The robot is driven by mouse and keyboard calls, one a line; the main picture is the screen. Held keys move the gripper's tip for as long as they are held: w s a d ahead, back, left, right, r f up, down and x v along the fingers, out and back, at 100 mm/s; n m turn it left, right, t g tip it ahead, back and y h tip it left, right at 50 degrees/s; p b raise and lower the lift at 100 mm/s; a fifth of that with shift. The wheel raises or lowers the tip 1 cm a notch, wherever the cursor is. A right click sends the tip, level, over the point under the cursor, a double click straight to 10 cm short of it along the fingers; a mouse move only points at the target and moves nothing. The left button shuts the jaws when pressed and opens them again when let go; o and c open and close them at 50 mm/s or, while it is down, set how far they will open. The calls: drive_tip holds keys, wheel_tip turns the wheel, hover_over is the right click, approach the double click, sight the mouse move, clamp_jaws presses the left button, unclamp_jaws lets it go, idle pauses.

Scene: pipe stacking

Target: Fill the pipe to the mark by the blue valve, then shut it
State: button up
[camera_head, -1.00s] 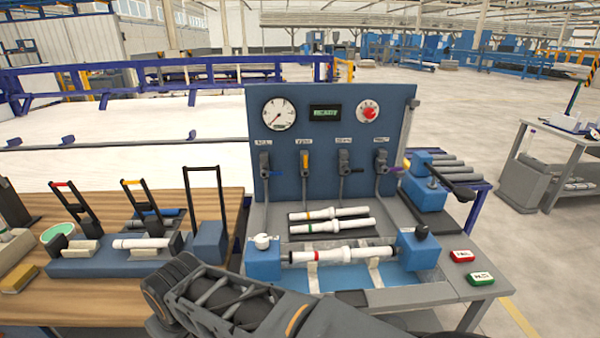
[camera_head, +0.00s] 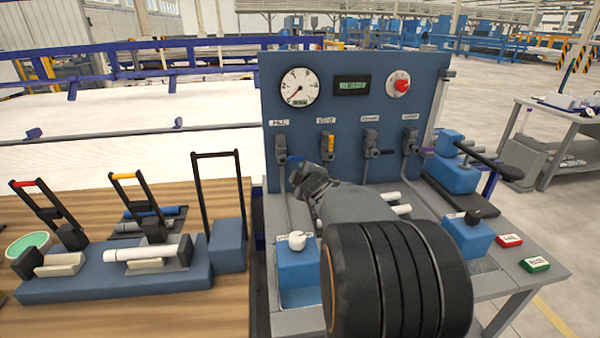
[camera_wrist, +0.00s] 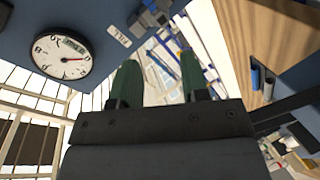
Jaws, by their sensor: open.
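The valve labelled FILL (camera_head: 281,146) is the leftmost of several valves on the blue panel. It also shows at the top of the wrist view (camera_wrist: 150,16), beyond my fingertips. My gripper (camera_wrist: 157,63) is open, with two green fingers apart and nothing between them. In the head view its end is just below and right of the FILL valve; I cannot tell whether it touches the handle.
A lit green display (camera_head: 352,85) and a red knob (camera_head: 400,86) are on the panel. A yellow-handled valve (camera_head: 327,147) is close right of my gripper. Red (camera_head: 508,240) and green (camera_head: 535,264) buttons are at right. A fixture (camera_head: 110,275) stands on the wooden table at left.

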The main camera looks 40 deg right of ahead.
sight(299, 159)
drive_tip(key=d+f+n+t+y+b, duration=0.3)
drive_tip(key=d+f+n+t+y, duration=0.1)
drive_tip(key=d+n, duration=0.4)
drive_tip(key=w, duration=0.4)
drive_tip(key=w+p, duration=0.1)
drive_tip(key=w, duration=0.8)
drive_tip(key=shift+w+d+r, duration=0.15)
drive_tip(key=shift+w+d, duration=0.2)
drive_tip(key=shift+c, duration=0.4)
clamp_jaws()
